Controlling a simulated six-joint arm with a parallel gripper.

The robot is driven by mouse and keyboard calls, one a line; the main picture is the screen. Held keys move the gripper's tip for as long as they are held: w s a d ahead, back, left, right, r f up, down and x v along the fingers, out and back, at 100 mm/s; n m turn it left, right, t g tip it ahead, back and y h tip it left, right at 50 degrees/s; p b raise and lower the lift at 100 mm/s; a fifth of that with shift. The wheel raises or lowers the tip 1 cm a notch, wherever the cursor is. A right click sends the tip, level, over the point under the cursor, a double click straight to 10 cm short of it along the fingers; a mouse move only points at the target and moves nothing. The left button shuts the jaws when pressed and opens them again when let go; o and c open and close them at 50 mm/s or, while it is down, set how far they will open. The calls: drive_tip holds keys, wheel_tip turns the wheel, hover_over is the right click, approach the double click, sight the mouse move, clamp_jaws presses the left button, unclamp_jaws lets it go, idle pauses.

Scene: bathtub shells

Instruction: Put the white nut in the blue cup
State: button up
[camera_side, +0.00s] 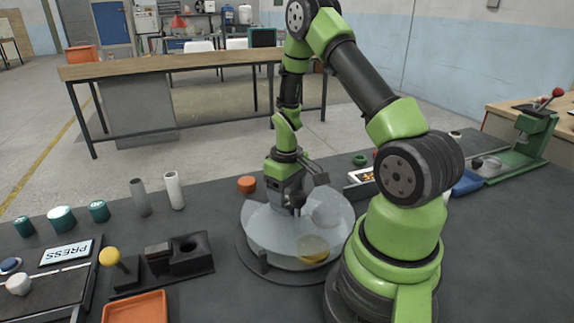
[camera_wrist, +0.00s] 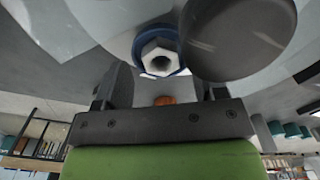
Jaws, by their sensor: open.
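The white nut (camera_wrist: 160,56) shows in the wrist view, a pale hexagon with a dark hole, just beyond my fingers. A blue rim (camera_wrist: 143,38), seemingly the blue cup, shows around and behind it. I cannot tell whether the nut is inside the cup or in front of it. My gripper (camera_wrist: 156,84) is open, with a dark finger on each side and nothing seen between them. In the side view my gripper (camera_side: 308,192) is over the pale round basin (camera_side: 265,232). I cannot make out the nut or blue cup there.
A dark grey round object (camera_wrist: 238,38) is close beside the nut. A yellow object (camera_side: 312,248) lies in the basin's front part. An orange piece (camera_side: 247,185) stands just behind the basin. A black block fixture (camera_side: 190,254) and orange tray (camera_side: 135,307) are to the left.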

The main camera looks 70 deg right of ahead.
sight(287, 201)
wheel_tip(287, 201, up, 11)
drive_tip(key=a+r+t, duration=0.3)
drive_tip(key=a+r, duration=0.7)
drive_tip(key=r, duration=0.1)
drive_tip(key=s+a+r+m+t+y, duration=0.1)
drive_tip(key=s+a+r+t, duration=0.3)
drive_tip(key=s+a, duration=0.5)
drive_tip(key=shift+a+r+y, duration=0.25)
drive_tip(key=shift+r+y, duration=0.25)
